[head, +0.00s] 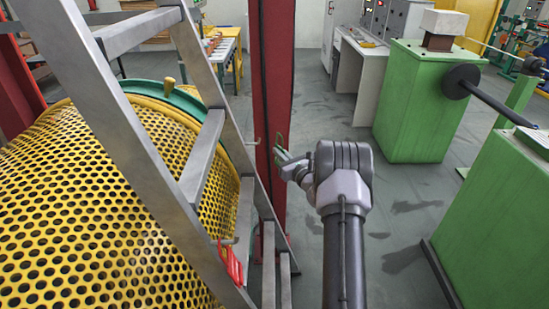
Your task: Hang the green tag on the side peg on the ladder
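My gripper (284,157) is in the middle of the head view, with its fingertips pointing left towards the ladder. It appears shut on the green tag (280,141), a thin green loop rising at the fingertips in front of the red post. The fingers hide the tag's lower part. The grey metal ladder (141,150) leans across the left of the view. A small side peg (253,143) sticks out from its right rail, a little left of the green tag and apart from it. A lower peg (228,241) on the ladder has a red tag (231,263) hanging at it.
A yellow perforated guard (90,210) fills the left, behind the ladder. A red post (272,90) stands behind the gripper. Green machine housings (420,105) stand on the right, with a dark shaft (500,103) between them. Grey floor (400,210) is clear right of my arm.

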